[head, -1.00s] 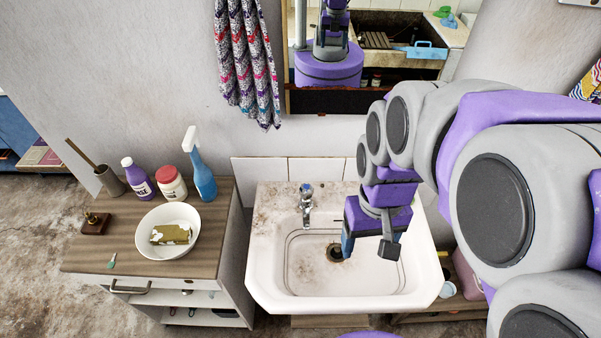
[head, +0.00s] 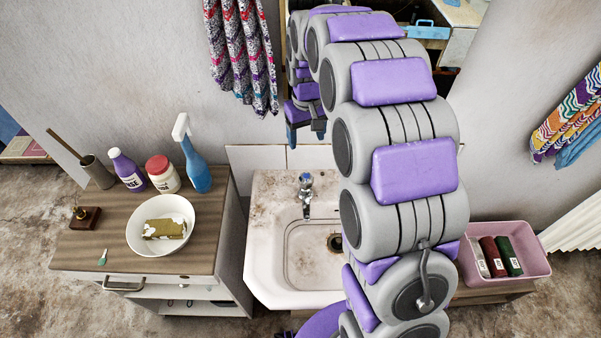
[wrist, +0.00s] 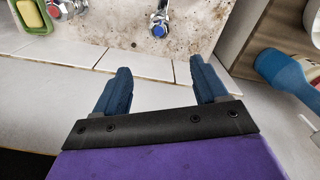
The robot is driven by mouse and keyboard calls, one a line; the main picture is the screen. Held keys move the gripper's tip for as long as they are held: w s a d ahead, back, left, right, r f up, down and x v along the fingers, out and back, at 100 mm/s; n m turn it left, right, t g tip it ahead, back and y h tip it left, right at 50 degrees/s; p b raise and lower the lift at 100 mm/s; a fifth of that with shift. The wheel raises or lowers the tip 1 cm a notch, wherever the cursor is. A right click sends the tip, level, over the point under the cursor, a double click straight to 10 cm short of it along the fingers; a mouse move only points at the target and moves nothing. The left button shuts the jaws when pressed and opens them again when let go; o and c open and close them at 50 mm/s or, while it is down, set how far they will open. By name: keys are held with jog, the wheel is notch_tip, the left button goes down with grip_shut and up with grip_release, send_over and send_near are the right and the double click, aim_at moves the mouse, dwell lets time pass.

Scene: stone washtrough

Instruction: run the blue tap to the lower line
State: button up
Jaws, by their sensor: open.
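The blue tap (head: 306,187) stands on the back rim of the stained white basin (head: 262,225), left of my arm. It also shows at the top of the wrist view (wrist: 158,22). No water stream shows. Faint dark lines (head: 286,262) run around the inside wall; my arm hides the basin's right side. The dark drain (head: 335,242) shows in the floor; I cannot tell if it is plugged. My gripper (head: 305,137) hangs by the wall, above and behind the tap. In the wrist view my gripper (wrist: 160,75) is open and empty, apart from the tap.
A red-capped tap (wrist: 58,8) and yellow soap (wrist: 31,14) lie left in the wrist view. A cabinet (head: 90,250) at left holds a bowl (head: 140,238), a blue spray bottle (head: 196,168) and other bottles. A pink tub (head: 535,262) stands right. A towel (head: 243,60) hangs on the wall.

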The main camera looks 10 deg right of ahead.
aim_at(306, 176)
notch_tip(306, 176, down, 17)
jog(key=b, duration=0.4)
jog(key=shift+d+f, duration=0.1)
jog(key=shift+f, duration=0.05)
jog(key=shift+s, duration=0.1)
jog(key=c, duration=1.1)
